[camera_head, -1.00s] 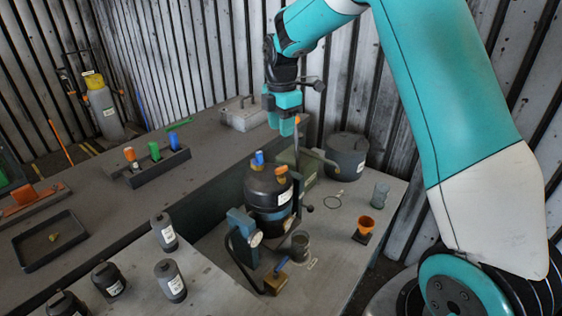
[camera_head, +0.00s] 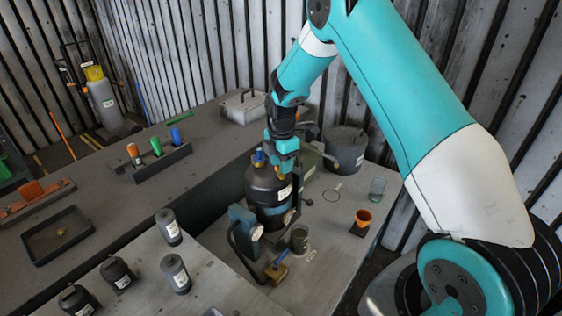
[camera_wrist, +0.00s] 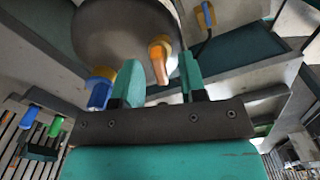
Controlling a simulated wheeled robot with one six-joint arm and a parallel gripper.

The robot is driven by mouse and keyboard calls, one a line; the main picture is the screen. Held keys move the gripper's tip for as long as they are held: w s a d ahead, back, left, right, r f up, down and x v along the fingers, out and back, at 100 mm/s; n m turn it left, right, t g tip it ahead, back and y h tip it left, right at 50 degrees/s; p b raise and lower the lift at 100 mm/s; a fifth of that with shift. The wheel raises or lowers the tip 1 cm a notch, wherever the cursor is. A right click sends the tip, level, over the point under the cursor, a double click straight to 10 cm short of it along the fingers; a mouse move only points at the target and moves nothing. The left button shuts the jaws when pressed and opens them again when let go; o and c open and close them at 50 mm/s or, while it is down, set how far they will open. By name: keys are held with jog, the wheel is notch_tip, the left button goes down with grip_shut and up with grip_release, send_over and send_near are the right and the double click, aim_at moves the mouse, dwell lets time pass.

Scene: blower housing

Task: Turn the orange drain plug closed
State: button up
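The orange drain plug (camera_wrist: 158,62) sits in a yellowish collar on the dark rounded housing (camera_wrist: 105,35). In the head view the black housing (camera_head: 262,190) stands upright on the bench, and my gripper (camera_head: 282,165) is at its top, largely hiding the orange plug. In the wrist view my gripper (camera_wrist: 160,75) is open, with one teal finger on each side of the orange plug. A gap shows between the plug and the right finger; contact is not seen. A blue plug (camera_wrist: 98,92) in a yellow collar is just outside the left finger.
A valve with a blue handle (camera_head: 280,257) and a grey cup (camera_head: 299,238) stand in front of the housing. An orange funnel (camera_head: 362,217) and a grey drum (camera_head: 346,150) are to the right. Several dark bottles (camera_head: 175,272) stand front left.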

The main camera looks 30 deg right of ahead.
grip_shut()
